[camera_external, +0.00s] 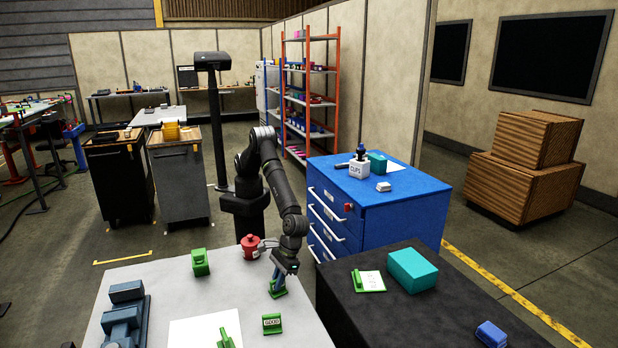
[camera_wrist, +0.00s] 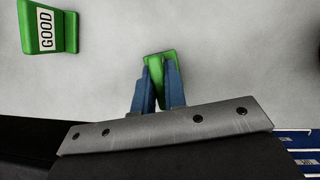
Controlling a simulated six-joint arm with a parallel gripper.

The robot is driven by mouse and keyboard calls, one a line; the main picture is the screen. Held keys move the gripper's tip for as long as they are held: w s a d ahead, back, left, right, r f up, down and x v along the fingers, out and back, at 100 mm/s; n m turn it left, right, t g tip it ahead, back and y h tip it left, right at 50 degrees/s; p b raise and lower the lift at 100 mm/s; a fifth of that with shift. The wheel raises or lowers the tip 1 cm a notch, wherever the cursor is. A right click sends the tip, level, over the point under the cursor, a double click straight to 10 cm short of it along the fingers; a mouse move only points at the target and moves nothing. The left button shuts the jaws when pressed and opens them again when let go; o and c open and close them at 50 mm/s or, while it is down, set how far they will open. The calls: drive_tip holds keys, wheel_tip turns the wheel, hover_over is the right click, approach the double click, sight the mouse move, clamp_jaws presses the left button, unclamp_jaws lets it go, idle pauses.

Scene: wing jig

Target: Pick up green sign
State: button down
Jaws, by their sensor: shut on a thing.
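My gripper (camera_external: 277,282) is over the far right part of the light table, low at its surface. In the wrist view its blue fingers (camera_wrist: 159,82) are shut on a green sign (camera_wrist: 158,60), which sticks out past the fingertips. The held green sign (camera_external: 278,293) is partly hidden by the fingers in the external view, and no lettering shows on it. I cannot tell whether it still touches the table. Another green sign lettered GOOD (camera_external: 272,324) stands apart, nearer the camera; it also shows at top left in the wrist view (camera_wrist: 48,30).
The light table (camera_external: 150,275) also holds a green block-like thing (camera_external: 200,262), a red canister (camera_external: 251,245), a blue-grey fixture (camera_external: 124,318), white paper (camera_external: 195,332) and another green piece (camera_external: 226,338). A black table (camera_external: 400,320) with a teal box (camera_external: 412,270) stands to the right.

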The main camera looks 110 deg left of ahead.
sight(274, 281)
drive_tip(key=shift+r, duration=0.7)
wheel_tip(274, 281, up, 3)
drive_tip(key=shift+f, duration=0.1)
drive_tip(key=s+d+r, duration=0.2)
drive_tip(key=s+r, duration=0.4)
drive_tip(key=s, duration=0.5)
drive_tip(key=shift+s+d+r, duration=0.15)
drive_tip(key=shift+s+r, duration=0.1)
drive_tip(key=shift+r, duration=0.15)
